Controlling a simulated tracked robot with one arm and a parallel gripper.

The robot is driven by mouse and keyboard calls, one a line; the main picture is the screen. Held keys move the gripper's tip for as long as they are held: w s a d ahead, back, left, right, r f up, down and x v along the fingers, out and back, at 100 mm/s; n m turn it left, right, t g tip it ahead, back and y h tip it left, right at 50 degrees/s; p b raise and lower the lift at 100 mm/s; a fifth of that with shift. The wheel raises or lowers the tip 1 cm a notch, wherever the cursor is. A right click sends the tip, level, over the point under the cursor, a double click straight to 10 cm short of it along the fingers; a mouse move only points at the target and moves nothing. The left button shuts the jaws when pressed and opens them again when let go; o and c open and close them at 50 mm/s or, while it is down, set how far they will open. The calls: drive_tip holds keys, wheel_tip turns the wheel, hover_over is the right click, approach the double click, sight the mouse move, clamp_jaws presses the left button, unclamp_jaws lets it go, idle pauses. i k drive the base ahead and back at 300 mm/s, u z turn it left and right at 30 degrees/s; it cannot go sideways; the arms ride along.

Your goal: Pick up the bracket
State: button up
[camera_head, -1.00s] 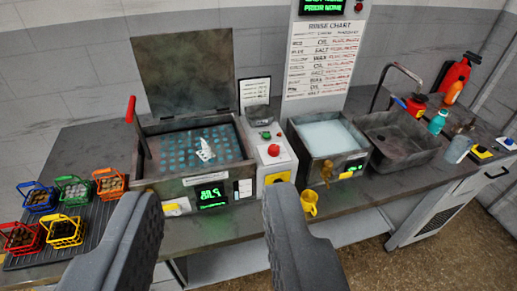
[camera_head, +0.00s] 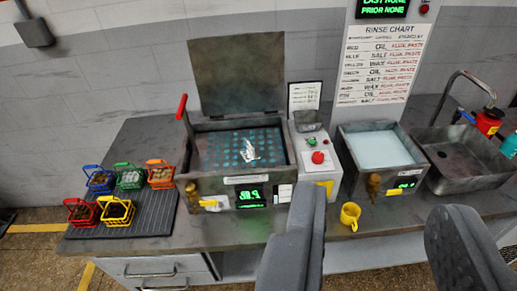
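A pale, shiny metal piece (camera_head: 249,150), possibly the bracket, lies in the open tank (camera_head: 193,150) with a dark, perforated-looking floor. Its exact shape is too small to make out. My gripper (camera_head: 378,204) is open, with two dark grey fingers wide apart and nothing between them. The fingers show in the foreground, to the right of the tank and lower in the picture, apart from the metal piece.
The tank's lid (camera_head: 238,75) stands raised behind it, with a red-tipped lever (camera_head: 183,108) at its left. Small coloured baskets (camera_head: 117,209) stand on a ribbed mat. A liquid-filled basin (camera_head: 380,148), a yellow mug (camera_head: 350,215) and a sink (camera_head: 462,160) are to the right.

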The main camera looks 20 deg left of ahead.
sight(250, 154)
drive_tip(key=i, duration=0.95)
drive_tip(key=u, duration=0.1)
